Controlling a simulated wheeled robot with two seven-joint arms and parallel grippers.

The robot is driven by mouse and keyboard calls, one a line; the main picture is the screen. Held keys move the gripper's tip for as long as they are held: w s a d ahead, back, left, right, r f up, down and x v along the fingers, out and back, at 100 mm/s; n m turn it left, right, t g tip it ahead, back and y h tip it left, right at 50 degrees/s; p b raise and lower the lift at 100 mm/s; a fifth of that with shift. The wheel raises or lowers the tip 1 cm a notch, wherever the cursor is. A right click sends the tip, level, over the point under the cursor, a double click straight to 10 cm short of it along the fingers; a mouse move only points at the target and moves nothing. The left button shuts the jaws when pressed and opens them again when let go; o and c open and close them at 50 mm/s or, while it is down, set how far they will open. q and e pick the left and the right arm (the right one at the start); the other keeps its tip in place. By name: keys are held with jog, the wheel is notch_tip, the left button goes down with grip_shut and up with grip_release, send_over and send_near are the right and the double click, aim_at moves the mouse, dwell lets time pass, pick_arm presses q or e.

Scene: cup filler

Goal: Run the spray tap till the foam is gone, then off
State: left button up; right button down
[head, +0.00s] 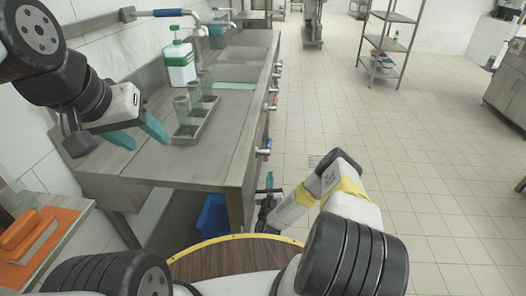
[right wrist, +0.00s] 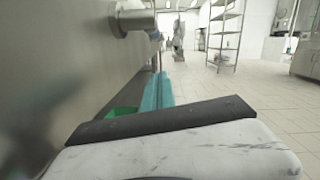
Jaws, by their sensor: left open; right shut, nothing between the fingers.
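Wall-mounted steel pipes with blue ends show in the head view, one at the upper left (head: 168,13) and one farther back (head: 221,12); I cannot tell which is the spray tap. Several valve handles stick out of the counter's front, the nearest with a blue tip (head: 264,151). A steel valve fitting (right wrist: 133,20) shows large at the top of the right wrist view. My left gripper (head: 138,135) is open and empty above the counter's near left edge. My right gripper (head: 269,183) is shut and empty, low beside the counter's front, below the nearest handle. No foam or running water is visible.
A steel counter (head: 165,165) holds a tray (head: 200,128) with several cups and a green-and-white bottle (head: 180,62). A blue bin (head: 214,216) stands below. An orange item (head: 20,231) lies at left. The tiled floor at right is free; a shelf rack (head: 388,45) stands behind.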

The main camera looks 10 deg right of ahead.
aim_at(269, 144)
jog(key=w+d+r, duration=0.1)
jog(key=w+r, duration=0.4)
jog(key=w, duration=0.4)
jog(key=shift+w+d, duration=0.25)
jog(key=shift+w, duration=0.1)
jog(key=shift+w+r, duration=0.2)
jog(key=shift+r, duration=0.3)
jog(key=shift+w+r, duration=0.15)
jog(key=shift+r, duration=0.3)
